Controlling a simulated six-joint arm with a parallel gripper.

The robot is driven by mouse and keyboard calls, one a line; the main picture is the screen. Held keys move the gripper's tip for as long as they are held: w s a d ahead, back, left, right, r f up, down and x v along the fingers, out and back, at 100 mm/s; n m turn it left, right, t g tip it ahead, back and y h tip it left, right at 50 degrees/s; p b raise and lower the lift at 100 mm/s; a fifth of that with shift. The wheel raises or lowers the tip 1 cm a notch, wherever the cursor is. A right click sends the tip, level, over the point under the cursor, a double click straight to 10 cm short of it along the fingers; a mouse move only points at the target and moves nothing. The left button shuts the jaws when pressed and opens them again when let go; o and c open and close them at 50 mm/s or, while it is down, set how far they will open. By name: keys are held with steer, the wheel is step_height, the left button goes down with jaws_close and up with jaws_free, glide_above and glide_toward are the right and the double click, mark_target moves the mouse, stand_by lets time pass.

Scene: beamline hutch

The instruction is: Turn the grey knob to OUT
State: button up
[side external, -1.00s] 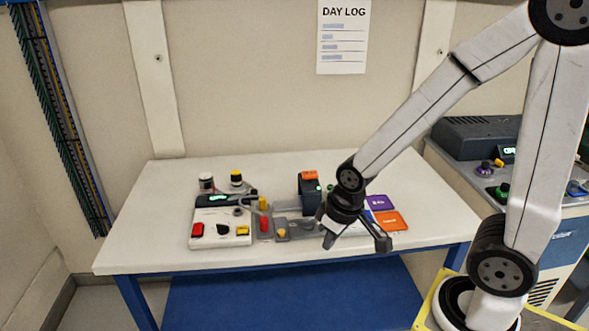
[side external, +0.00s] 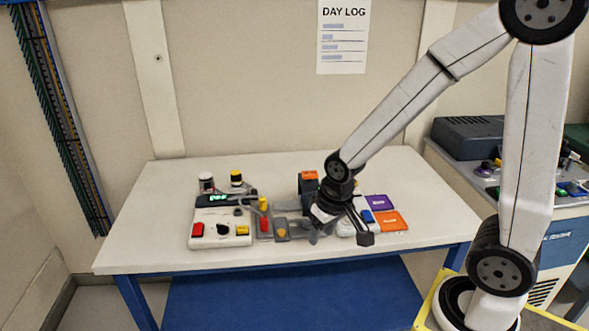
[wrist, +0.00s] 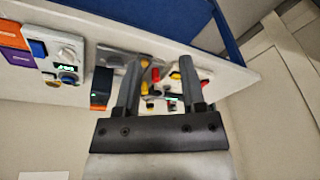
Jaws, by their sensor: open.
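My gripper (side external: 340,237) is open over the right half of the bench; its fingers are spread and empty in the wrist view (wrist: 161,62). A white control box (side external: 346,229) is partly hidden by it. In the wrist view, this box (wrist: 53,50) is at the upper left, left of the fingers, with a pale grey round knob (wrist: 67,53), a green-lit display (wrist: 66,68) and a blue button (wrist: 39,48). The knob's setting and any OUT label are too small to read. My gripper is apart from this knob.
A second white box (side external: 207,241) with a red button, black knob and yellow button stands at the left. Between the boxes is a grey plate (side external: 293,231) with small coloured parts and a dark upright block (side external: 307,190). Purple (side external: 379,202) and orange (side external: 392,221) cards lie right.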

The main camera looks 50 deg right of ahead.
steer(key=w+d+f+m+g, duration=0.1)
steer(key=w+d+f+m, duration=0.2)
steer(key=w+d+m, duration=0.7)
steer(key=m+g, duration=0.1)
steer(key=m, duration=1.1)
glide_above(308, 220)
step_height(308, 220, down, 6)
steer(key=shift+r, duration=0.25)
steer(key=shift+f, duration=0.15)
steer(key=shift+f, duration=3.75)
jaws_close()
